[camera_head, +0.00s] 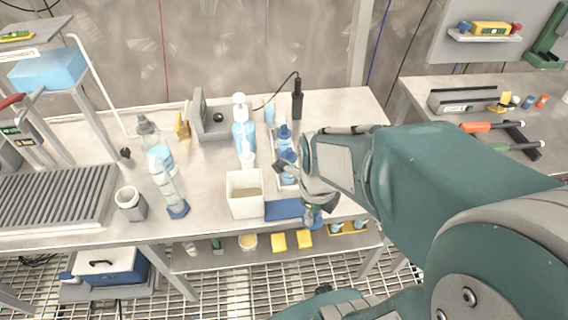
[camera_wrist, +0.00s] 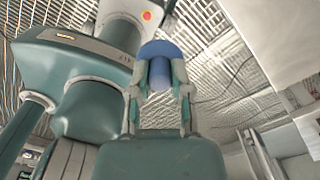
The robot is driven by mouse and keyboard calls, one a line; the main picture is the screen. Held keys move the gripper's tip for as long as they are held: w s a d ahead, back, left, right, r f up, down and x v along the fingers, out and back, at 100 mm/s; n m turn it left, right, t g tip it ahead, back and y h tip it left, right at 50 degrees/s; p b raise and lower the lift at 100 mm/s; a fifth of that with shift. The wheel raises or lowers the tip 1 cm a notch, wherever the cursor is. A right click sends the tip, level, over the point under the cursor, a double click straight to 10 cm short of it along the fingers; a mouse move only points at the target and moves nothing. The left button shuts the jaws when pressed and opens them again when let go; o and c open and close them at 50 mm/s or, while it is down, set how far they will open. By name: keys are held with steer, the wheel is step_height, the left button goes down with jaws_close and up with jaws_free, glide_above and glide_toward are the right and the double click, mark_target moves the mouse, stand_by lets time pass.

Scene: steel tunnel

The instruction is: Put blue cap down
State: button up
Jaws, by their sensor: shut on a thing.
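The blue cap (camera_wrist: 160,51) is between the two fingertips of my gripper (camera_wrist: 159,80) in the wrist view. In the head view my gripper (camera_head: 316,203) points down near the front edge of the workbench (camera_head: 225,225), and a blue part of the cap (camera_head: 312,217) shows below it. My gripper is shut on the cap. A blue mat (camera_head: 284,210) lies just left of the gripper on the bench. My arm hides the bench right of the gripper.
A white bin (camera_head: 245,205) stands left of the mat. Blue-capped bottles (camera_head: 284,137) stand behind the gripper, close to it. Clear bottles (camera_head: 167,187) and a grey cup (camera_head: 130,203) stand farther left. The back right of the bench is mostly clear.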

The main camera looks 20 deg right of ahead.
steer(key=w+d+f, duration=0.1)
steer(key=w+f, duration=0.2)
steer(key=w+d+f, duration=0.2)
steer(key=w+f, duration=0.1)
steer(key=w, duration=0.1)
steer(key=w+d+f, duration=0.2)
steer(key=w+f, duration=0.1)
steer(key=w, duration=0.1)
steer(key=shift+w, duration=0.1)
steer(key=shift+w+f, duration=0.15)
steer(key=shift+f, duration=1.55)
steer(key=o, duration=0.8)
steer(key=shift+o, duration=0.2)
